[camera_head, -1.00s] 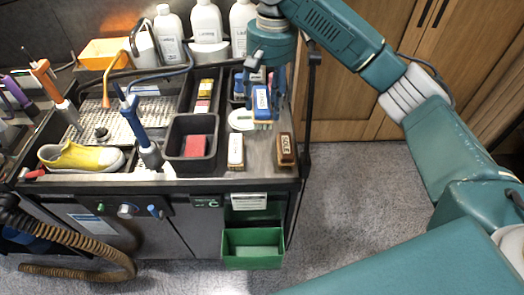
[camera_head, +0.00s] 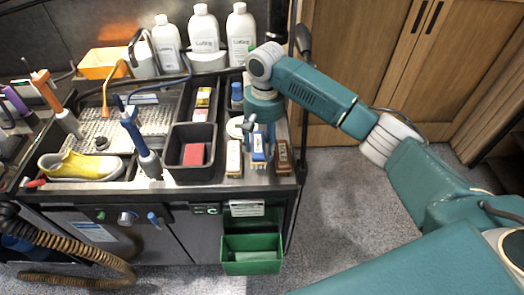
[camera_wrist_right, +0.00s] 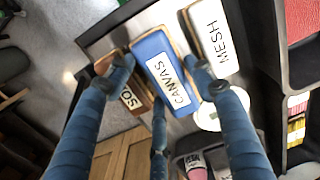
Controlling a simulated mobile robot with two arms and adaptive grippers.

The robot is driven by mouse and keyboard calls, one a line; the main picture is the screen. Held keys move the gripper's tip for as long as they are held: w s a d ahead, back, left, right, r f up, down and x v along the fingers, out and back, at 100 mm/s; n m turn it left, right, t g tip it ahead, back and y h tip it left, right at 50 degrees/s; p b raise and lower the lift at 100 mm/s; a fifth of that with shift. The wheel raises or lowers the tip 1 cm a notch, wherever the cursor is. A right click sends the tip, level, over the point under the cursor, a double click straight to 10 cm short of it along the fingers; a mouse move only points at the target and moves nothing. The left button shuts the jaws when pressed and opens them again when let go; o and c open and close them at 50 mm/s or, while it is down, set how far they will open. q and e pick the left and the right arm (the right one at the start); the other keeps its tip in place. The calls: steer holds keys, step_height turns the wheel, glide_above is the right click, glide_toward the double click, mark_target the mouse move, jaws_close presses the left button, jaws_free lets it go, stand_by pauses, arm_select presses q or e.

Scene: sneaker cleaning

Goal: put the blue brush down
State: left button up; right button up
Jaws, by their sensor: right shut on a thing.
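The blue brush (camera_head: 258,153), labelled "CANVAS", is low at the counter's right front, between the white brush (camera_head: 234,158) and the brown brush (camera_head: 283,158). It looks level with them; whether its underside rests fully on the counter is hard to tell. My right gripper (camera_head: 259,134) is shut on it from above. In the right wrist view the blue brush (camera_wrist_right: 163,68) sits between my fingers (camera_wrist_right: 162,78), with the white "MESH" brush (camera_wrist_right: 214,36) at its right and the brown brush (camera_wrist_right: 136,97) at its left. My left gripper is not in view.
A black bin (camera_head: 193,171) with a red block (camera_head: 193,154) stands left of the white brush. A white round dish (camera_head: 235,127) lies behind the brushes. A yellow shoe (camera_head: 80,165) lies farther left. The counter's front and right edges are close to the brushes.

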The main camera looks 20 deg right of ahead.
mark_target(263, 143)
steer(key=shift+f+p, duration=0.35)
steer(key=shift+f, duration=1.65)
steer(key=shift+f, duration=0.1)
steer(key=o, duration=0.9)
steer(key=shift+o, duration=0.2)
steer(key=r+b, duration=0.1)
steer(key=r, duration=0.4)
steer(key=r+b, duration=0.2)
steer(key=r, duration=0.3)
steer(key=shift+w+d+r, duration=0.15)
steer(key=shift+d+r, duration=0.05)
steer(key=shift+r, duration=0.95)
steer(key=shift+f, duration=0.1)
